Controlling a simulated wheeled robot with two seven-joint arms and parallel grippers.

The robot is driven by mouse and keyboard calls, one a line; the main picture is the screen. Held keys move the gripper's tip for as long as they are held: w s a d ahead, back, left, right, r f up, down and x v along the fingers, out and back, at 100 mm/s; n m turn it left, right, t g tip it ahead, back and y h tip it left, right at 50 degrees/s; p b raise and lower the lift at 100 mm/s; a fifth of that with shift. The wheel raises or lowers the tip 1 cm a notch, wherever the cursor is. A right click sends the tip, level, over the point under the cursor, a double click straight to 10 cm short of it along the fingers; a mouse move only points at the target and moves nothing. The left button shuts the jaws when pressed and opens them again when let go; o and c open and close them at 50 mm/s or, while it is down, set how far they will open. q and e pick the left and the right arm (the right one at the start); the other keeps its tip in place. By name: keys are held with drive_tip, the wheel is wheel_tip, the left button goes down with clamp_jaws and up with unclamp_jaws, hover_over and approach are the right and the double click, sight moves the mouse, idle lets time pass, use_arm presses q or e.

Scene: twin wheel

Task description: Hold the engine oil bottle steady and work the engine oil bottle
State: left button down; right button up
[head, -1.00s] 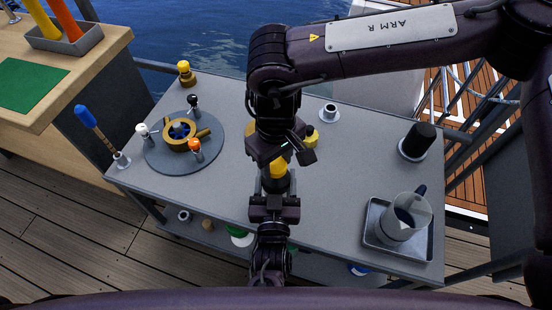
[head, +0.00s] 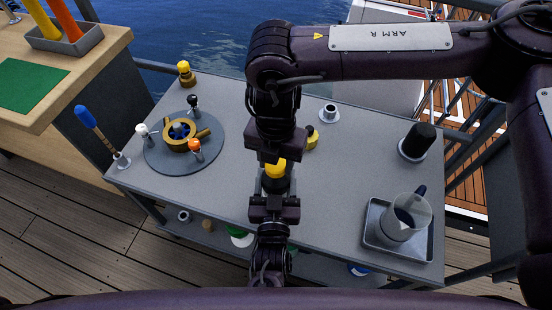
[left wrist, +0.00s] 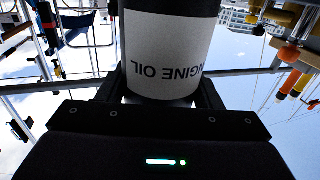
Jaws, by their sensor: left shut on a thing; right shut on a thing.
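The engine oil bottle (head: 276,186) is dark with a yellow cap (head: 275,168) and stands near the middle of the grey table. Its white label reading ENGINE OIL shows upside down in the left wrist view (left wrist: 165,50). My left gripper (head: 274,200) is shut on the bottle's body from the near side, and its fingers flank the bottle in the left wrist view. My right gripper (head: 276,156) comes down from above and is shut on the yellow cap. Its fingertips are mostly hidden by its own body in the head view.
A round plate with a brass wheel-like part (head: 181,139) lies left on the table (head: 225,195). A yellow-topped object (head: 311,138) stands just behind my right gripper. A clear jug (head: 407,215) sits in a metal tray (head: 372,238) at right, with a black cylinder (head: 418,138) behind.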

drive_tip(key=n, duration=0.6)
drive_tip(key=shift+n, duration=0.4)
drive_tip(key=n, duration=1.2)
drive_tip(key=shift+n, duration=0.3)
drive_tip(key=n, duration=0.7)
drive_tip(key=shift+n, duration=0.4)
drive_tip(key=shift+r, duration=0.2)
drive_tip(key=shift+r, duration=1)
